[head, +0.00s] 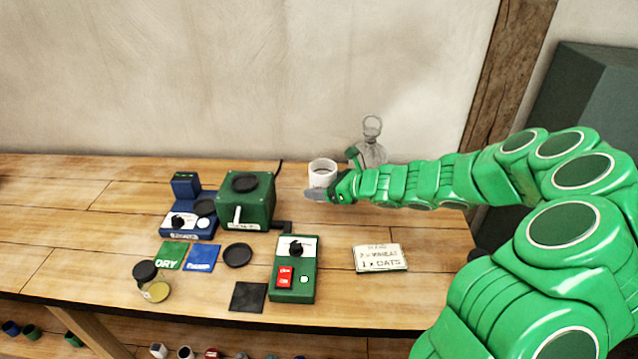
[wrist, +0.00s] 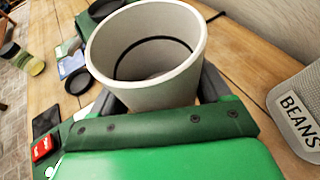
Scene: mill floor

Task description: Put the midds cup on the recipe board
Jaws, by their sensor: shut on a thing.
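A white cup (head: 322,168) is at the back of the bench in the head view. It fills the upper middle of the wrist view (wrist: 150,88), its mouth toward the camera, with a dark ring inside and no contents visible. I cannot read a label on it. My gripper (head: 318,194) is shut on this cup, dark fingers at either side. I cannot tell whether its base touches the bench. The recipe board (head: 380,258) is a small pale card lettered with wheat and oats, lying at the front right of the bench, apart from the gripper.
A green machine (head: 246,203), a blue device (head: 188,222) and a green switch box (head: 296,268) stand left of the board. A lidded jar (head: 152,284) is near the front left edge. A grey sack (head: 371,152), marked BEANS in the wrist view (wrist: 300,108), stands behind my arm.

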